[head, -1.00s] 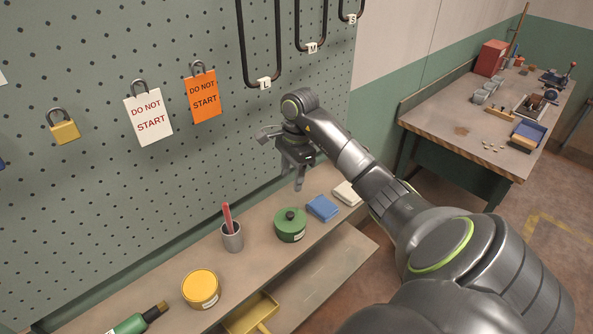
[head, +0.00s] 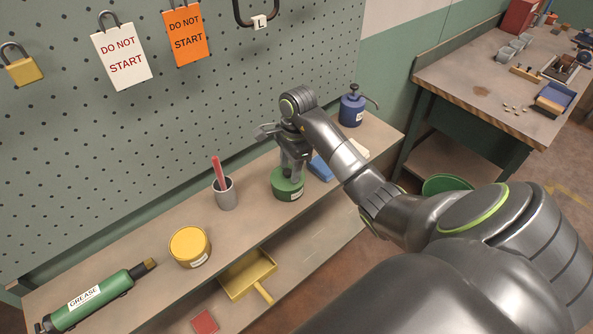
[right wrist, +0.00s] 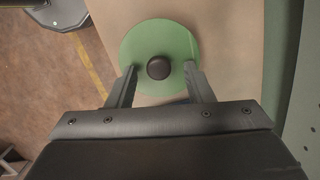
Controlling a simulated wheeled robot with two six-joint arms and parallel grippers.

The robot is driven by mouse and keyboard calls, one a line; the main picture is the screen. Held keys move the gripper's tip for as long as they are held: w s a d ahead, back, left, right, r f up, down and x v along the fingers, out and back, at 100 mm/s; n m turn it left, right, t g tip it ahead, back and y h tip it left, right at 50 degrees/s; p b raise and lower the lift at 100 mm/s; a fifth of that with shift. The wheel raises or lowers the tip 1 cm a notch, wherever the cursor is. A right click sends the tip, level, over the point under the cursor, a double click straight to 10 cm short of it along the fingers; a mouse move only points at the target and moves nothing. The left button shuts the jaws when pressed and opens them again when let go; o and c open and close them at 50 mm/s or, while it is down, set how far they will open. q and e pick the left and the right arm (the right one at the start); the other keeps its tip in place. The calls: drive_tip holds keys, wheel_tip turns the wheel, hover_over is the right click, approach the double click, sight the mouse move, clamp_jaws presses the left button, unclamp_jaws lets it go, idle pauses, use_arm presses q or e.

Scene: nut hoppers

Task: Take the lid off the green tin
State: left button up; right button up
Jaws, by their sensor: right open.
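The green tin (head: 288,188) stands upright on the shelf below the pegboard, with a white label on its front. Its green lid (right wrist: 160,35) is on it and has a dark round knob (right wrist: 158,67) in the middle. My right gripper (head: 291,175) points down over the tin and hides the knob in the head view. In the right wrist view the open fingers (right wrist: 160,80) stand on either side of the knob, apart from it. My left gripper is not in view.
A grey cup (head: 225,194) with a red stick and a yellow tin (head: 189,246) stand left of the green tin. A blue cloth (head: 321,168) lies close on its right, and a blue pump can (head: 352,108) stands farther right. A yellow dustpan (head: 246,274) lies below.

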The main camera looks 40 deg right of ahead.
drive_tip(key=shift+w+a, duration=0.1)
drive_tip(key=shift+a, duration=0.15)
drive_tip(key=shift+a+r, duration=0.15)
drive_tip(key=shift+a, duration=0.1)
drive_tip(key=c, duration=0.3)
drive_tip(key=shift+d, duration=0.1)
clamp_jaws()
